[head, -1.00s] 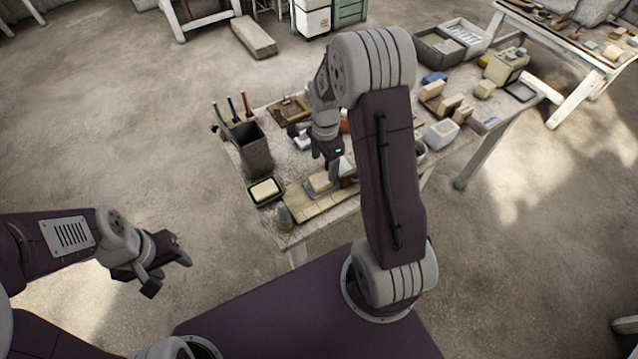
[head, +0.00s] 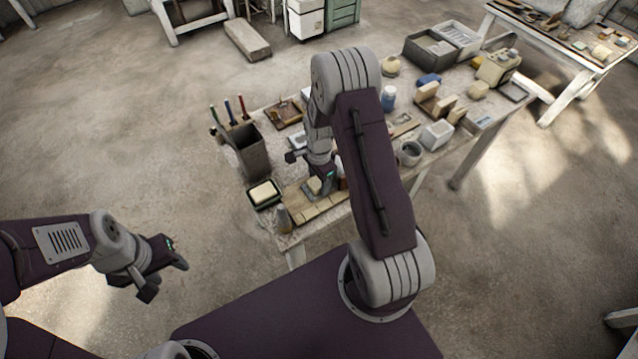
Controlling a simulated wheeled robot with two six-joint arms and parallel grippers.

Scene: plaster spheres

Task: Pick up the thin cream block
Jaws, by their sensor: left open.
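Several cream blocks are in view, and I cannot tell for sure which is the thin one. One cream block (head: 263,192) lies in a small dark tray at the table's left front. A small cream block (head: 314,184) sits close below my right gripper (head: 309,172), partly hidden by it. More upright cream blocks (head: 446,105) stand at the table's right. My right gripper hangs over the table's front left; its fingertips are partly hidden, and I see no block clearly held. My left gripper (head: 165,279) is open and empty, over the floor left of the table.
A dark pot (head: 253,155) with tools stands at the table's left edge. A wooden board (head: 312,208) lies along the front. A white tub (head: 437,134), a grey bowl (head: 410,152) and a blue-white bottle (head: 388,97) stand right of my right arm.

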